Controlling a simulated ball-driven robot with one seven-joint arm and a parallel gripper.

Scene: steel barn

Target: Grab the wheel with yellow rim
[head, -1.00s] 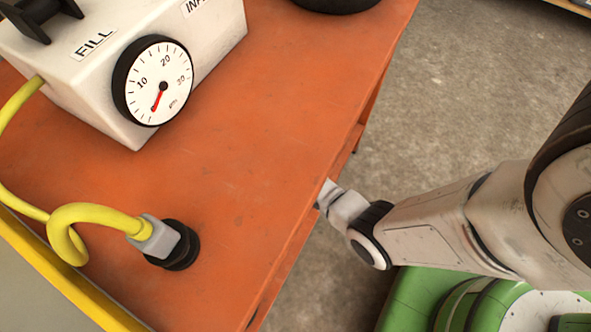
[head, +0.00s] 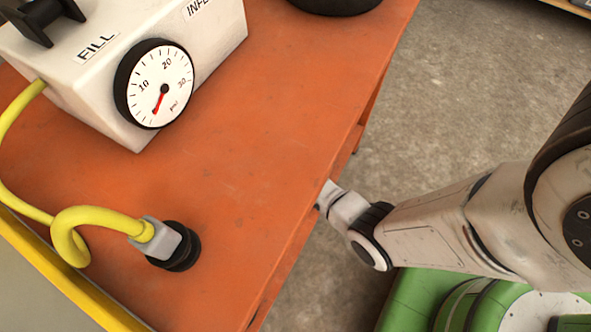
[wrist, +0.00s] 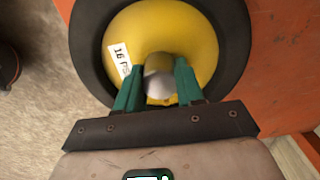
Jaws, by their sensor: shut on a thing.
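The wheel with the yellow rim (wrist: 195,35) fills the upper middle of the wrist view, its black tyre (wrist: 86,50) around the rim. The rim has a white label that starts with "16" and a grey metal hub in its middle. My gripper (wrist: 158,80) is in front of it, its two green fingers shut on the hub, one on each side. In the head view the wheel and my fingers are hidden below the orange table top (head: 230,190); only my wrist shows at the table's right edge.
A white inflator box (head: 215,40) with a round gauge (head: 160,84) stands on the table. A yellow hose (head: 95,215) ends in a black fitting (head: 180,248). A black round thing (head: 335,4) is at the far edge. Concrete floor (head: 470,100) lies to the right.

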